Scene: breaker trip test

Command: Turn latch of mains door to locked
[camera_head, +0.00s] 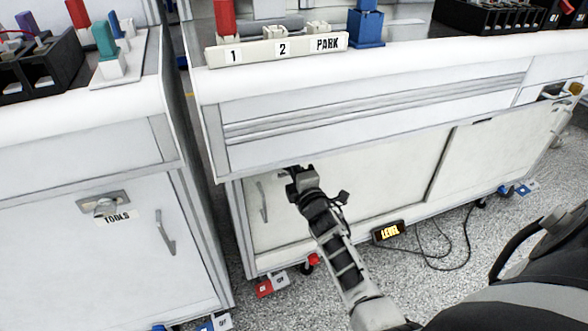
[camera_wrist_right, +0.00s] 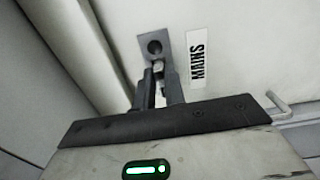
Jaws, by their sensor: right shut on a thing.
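The mains door (camera_head: 360,195) is the pale front panel of the middle cabinet, and it looks closed. Its latch (camera_wrist_right: 155,48) shows in the right wrist view as a grey plate with a dark round hole, beside the MAINS label (camera_wrist_right: 196,58). My right gripper (camera_wrist_right: 159,74) is shut on the small latch knob just below that hole. In the head view my right gripper (camera_head: 292,176) reaches the door's upper left corner and hides the latch. Whether the latch stands at locked cannot be told. My left gripper is out of view.
A door handle (camera_head: 262,201) is left of my right gripper. The left cabinet has a TOOLS latch (camera_head: 103,203). A rack marked 1, 2 and PARK (camera_head: 277,48) stands on the worktop. A lit LEVEL box (camera_head: 388,232) and a cable (camera_head: 440,262) are low down.

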